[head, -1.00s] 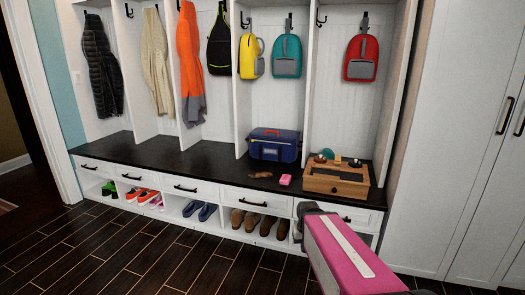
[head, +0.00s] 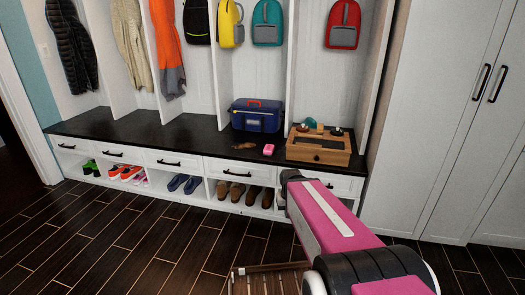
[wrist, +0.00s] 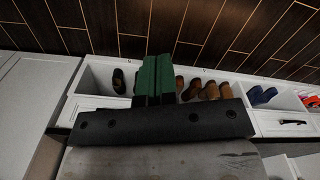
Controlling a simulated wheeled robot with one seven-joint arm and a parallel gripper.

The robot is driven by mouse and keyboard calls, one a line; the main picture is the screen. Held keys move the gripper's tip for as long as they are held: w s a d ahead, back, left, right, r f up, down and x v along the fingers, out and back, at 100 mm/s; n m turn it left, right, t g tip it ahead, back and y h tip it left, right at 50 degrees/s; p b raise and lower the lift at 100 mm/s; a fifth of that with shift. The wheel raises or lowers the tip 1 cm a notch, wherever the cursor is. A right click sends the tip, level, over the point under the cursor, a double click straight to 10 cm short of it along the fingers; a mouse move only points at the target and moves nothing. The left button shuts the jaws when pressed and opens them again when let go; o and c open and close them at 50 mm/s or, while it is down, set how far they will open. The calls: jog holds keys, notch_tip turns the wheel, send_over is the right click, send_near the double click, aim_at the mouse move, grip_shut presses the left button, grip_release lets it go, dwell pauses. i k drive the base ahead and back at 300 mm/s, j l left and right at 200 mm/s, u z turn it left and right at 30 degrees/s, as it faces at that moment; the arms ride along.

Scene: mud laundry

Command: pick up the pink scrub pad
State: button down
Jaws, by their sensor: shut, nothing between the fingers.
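The pink scrub pad (head: 268,150) lies on the dark bench top, left of a wooden box and in front of a blue case. My pink arm reaches forward at the lower right in the head view and hides my gripper there. In the wrist view my gripper (wrist: 158,60) shows as two green-tipped fingers shut together with nothing between them. Behind the fingers are the shoe cubbies and the floor. The pad does not show in the wrist view.
The wooden box (head: 318,148) holds small items on top. The blue case (head: 256,116) stands behind the pad, and a brown object (head: 244,146) lies left of it. The bench (head: 150,128) is clear further left. A slatted wooden object (head: 270,280) is low on the floor.

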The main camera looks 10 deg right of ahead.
aim_at(268, 150)
jog(key=i+l, duration=0.45)
jog(key=i, duration=0.2)
jog(key=i+l+u, duration=0.1)
jog(key=i+l, duration=0.35)
jog(key=i, duration=0.2)
